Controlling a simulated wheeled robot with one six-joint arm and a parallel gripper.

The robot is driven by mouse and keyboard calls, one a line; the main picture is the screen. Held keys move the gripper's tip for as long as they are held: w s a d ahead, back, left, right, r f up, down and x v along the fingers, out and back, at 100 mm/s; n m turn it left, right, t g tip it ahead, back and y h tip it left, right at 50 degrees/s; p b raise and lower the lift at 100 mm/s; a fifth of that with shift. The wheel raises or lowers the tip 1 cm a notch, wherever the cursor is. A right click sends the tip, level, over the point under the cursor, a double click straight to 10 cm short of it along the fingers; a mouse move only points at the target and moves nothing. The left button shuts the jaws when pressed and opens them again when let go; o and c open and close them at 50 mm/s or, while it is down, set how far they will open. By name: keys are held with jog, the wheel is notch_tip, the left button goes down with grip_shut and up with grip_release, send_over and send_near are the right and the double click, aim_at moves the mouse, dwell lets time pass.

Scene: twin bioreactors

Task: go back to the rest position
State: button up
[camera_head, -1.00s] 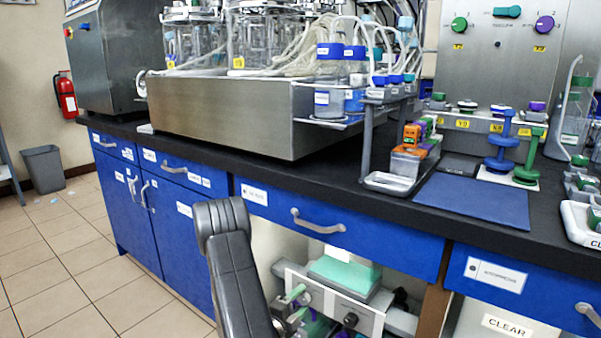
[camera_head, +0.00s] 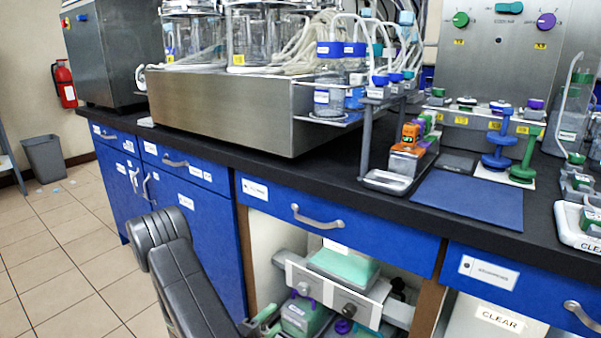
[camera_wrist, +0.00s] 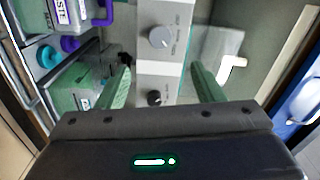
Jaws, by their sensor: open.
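My gripper (camera_wrist: 162,80) shows in the wrist view with its two green fingers spread apart and nothing between them. In the head view my gripper (camera_head: 263,322) is low, at the open bay under the bench, partly hidden by my grey arm. The wrist view looks onto a grey panel with knobs (camera_wrist: 160,37) beyond the fingers. The same knob panel (camera_head: 335,292) is in the bay in the head view. No object is held.
Above the bay is a blue drawer with a handle (camera_head: 318,219). The black benchtop (camera_head: 330,182) carries a steel bioreactor unit (camera_head: 225,112). Green-lidded boxes (camera_wrist: 75,85) stand left of the fingers in the wrist view. Tiled floor (camera_head: 60,260) is open at left.

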aim_at(302, 291)
jog(key=b+x, duration=0.3)
jog(key=x, duration=1.1)
jog(key=shift+b, duration=0.3)
jog(key=shift+s+a+n, duration=0.15)
jog(key=shift+n, duration=1.95)
jog(key=n, duration=0.5)
jog(key=n+p, duration=0.3)
jog(key=n, duration=0.1)
jog(key=shift+r, duration=0.2)
jog(key=n+p, duration=0.2)
jog(key=shift+n+p, duration=0.3)
jog(key=shift+n, duration=0.1)
jog(key=shift+f+n+p, duration=0.2)
jog(key=shift+n+p, duration=0.3)
jog(key=shift+n, duration=0.2)
jog(key=shift+r, duration=0.1)
